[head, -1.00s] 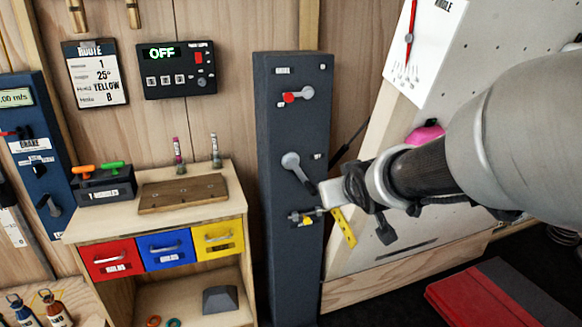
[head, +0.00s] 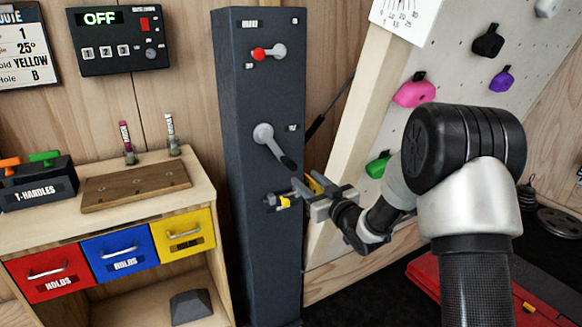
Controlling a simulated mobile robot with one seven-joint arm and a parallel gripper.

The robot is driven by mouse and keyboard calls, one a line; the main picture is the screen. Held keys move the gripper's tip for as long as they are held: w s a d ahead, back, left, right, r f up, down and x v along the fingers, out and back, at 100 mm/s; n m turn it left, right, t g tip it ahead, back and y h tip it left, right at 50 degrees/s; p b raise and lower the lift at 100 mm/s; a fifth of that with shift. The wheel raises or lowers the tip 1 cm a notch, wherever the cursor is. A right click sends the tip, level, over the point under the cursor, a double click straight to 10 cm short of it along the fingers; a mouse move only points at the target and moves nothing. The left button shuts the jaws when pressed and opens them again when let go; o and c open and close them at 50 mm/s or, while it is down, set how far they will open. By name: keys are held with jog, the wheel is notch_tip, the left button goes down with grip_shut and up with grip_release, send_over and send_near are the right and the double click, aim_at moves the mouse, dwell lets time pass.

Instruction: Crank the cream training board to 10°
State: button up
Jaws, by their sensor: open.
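The cream training board (head: 445,75) leans at the right, with coloured holds on it. Its angle scale (head: 400,14) is cut off at the top edge, and no needle reading shows. A dark grey post (head: 262,85) stands left of the board. It carries a crank (head: 264,134) with a black grip (head: 287,162), angled down to the right. Above it is a lever with a red knob (head: 260,54). Below the crank is a metal pin with a yellow part (head: 284,201). My gripper (head: 306,195) is open just right of the pin and below the crank grip; contact cannot be told.
A wooden cabinet (head: 110,215) with red, blue and yellow drawers stands left of the post. A control box (head: 120,38) on the wall reads OFF. A red mat or case (head: 425,275) lies on the floor at right. A dark strut (head: 330,110) runs behind the post.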

aim_at(289, 164)
jog(key=b+x, duration=0.1)
jog(key=x, duration=1.1)
jog(key=shift+w, duration=0.1)
grip_shut()
